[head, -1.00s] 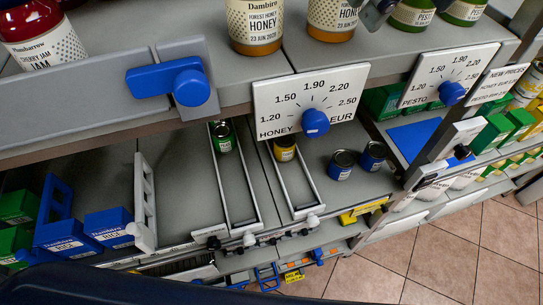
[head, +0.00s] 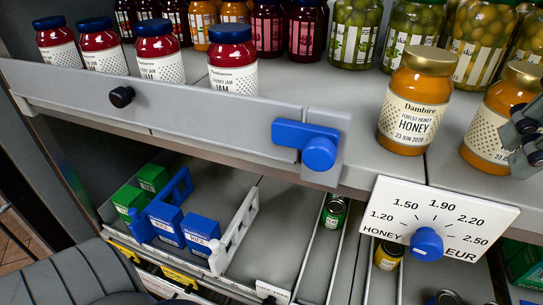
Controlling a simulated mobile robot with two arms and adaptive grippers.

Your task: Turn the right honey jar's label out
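The right honey jar (head: 484,130), amber with a gold lid, stands on the upper shelf at the right edge of the head view. Its white label shows a dotted pattern on the visible side; my gripper covers part of the jar's right side. The left honey jar (head: 413,103) stands beside it, its label text facing out. My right gripper (head: 528,138), dark grey, is at the right jar's front right side, cut off by the picture edge. I cannot tell whether it touches the jar or how far its fingers are apart. My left gripper is not in view.
A honey price dial (head: 427,242) hangs on the shelf edge below the jars. A blue latch (head: 308,143) sits on the grey front rail (head: 190,110), left of the honey. Red jam jars (head: 233,62) stand behind the rail. Olive jars (head: 356,32) stand behind the honey.

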